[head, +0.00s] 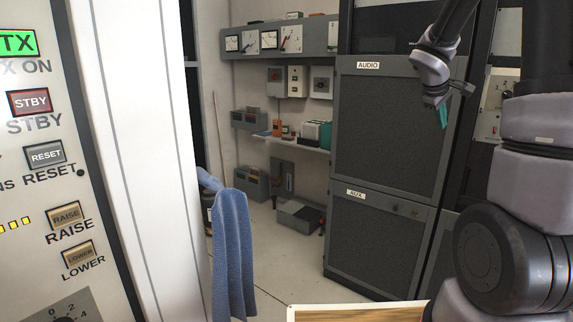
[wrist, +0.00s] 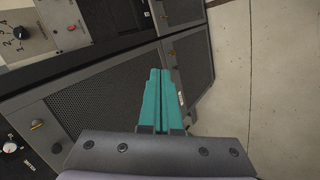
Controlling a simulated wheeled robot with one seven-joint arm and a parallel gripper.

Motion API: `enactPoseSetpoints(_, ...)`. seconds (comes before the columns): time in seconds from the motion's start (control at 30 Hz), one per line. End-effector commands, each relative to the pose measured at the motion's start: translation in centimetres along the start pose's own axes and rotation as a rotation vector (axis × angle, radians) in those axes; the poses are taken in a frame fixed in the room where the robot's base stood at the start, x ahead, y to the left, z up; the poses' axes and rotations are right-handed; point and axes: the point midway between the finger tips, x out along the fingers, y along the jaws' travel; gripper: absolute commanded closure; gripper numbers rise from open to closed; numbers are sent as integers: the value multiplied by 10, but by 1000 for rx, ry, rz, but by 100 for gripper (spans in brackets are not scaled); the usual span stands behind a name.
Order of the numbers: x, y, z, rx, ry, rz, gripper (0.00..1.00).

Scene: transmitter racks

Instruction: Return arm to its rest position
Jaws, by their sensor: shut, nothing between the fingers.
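My gripper (head: 446,112) is at the upper right of the head view, raised in front of the dark rack, with its teal fingers pointing down. In the wrist view the two teal fingers (wrist: 160,98) lie side by side, shut and empty. My arm comes in from the right edge of the head view and bends over the top. The gripper appears clear of the rack's front, though the exact gap cannot be told.
A dark rack with AUDIO (head: 368,65) and AUX (head: 355,194) panels stands behind the gripper. A white cabinet with a lit TX button (head: 17,43) fills the left. A blue cloth (head: 232,245) hangs beside it. A wooden-topped surface (head: 355,312) is at the bottom. Pale floor lies between.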

Motion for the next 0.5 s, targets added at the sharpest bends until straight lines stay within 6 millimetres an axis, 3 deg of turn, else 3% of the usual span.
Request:
enactPoseSetpoints(0.03,-28,-6,10,92,23,-27,100)
enactPoseSetpoints(0.2,-102,-45,39,383,82,-158,100)
enactPoseSetpoints(0.5,-214,-134,86,812,180,-462,100)
